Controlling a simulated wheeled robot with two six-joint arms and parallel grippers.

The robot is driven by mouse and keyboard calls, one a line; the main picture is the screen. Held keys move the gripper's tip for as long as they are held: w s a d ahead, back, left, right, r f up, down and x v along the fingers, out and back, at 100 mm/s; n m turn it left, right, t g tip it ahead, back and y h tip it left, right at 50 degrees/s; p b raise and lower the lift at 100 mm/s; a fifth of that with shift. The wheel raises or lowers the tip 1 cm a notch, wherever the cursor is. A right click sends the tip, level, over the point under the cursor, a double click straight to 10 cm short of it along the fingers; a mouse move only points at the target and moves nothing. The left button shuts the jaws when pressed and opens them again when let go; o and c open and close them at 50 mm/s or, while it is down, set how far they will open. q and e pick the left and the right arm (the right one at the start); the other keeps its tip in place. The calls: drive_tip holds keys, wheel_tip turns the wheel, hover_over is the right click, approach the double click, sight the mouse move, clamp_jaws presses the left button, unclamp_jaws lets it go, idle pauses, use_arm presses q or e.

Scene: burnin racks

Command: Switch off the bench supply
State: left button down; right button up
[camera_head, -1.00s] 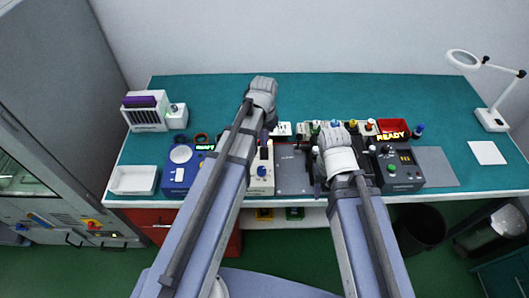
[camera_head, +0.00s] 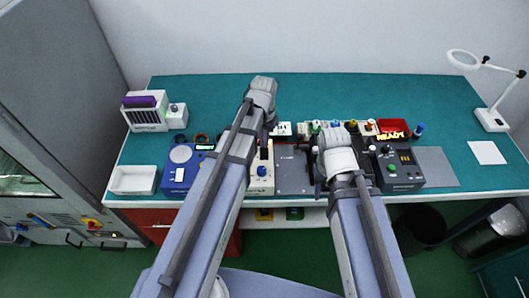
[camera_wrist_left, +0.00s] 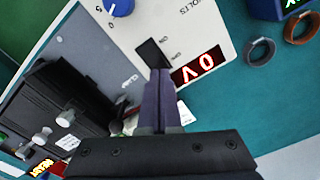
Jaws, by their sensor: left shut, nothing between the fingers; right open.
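The bench supply (camera_head: 262,181) is a cream box near the table's front edge, partly hidden by my left arm. In the left wrist view its panel (camera_wrist_left: 196,32) shows a blue knob (camera_wrist_left: 119,7), a red-lit display (camera_wrist_left: 199,66) that appears to read 0 V, and a black rocker switch (camera_wrist_left: 153,54). My left gripper (camera_wrist_left: 160,76) is shut and empty, its dark fingertips at the edge of the switch; contact cannot be told.
A blue instrument (camera_head: 180,174) stands left of the supply and a black control box (camera_head: 399,171) stands right. The back of the teal table is clear.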

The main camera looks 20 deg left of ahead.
sight(264, 149)
use_arm(q)
drive_tip(key=shift+f+b, duration=0.9)
idle(0.4)
wheel_tip(264, 149, up, 7)
drive_tip(key=p, duration=0.7)
drive_tip(key=shift+r, duration=0.1)
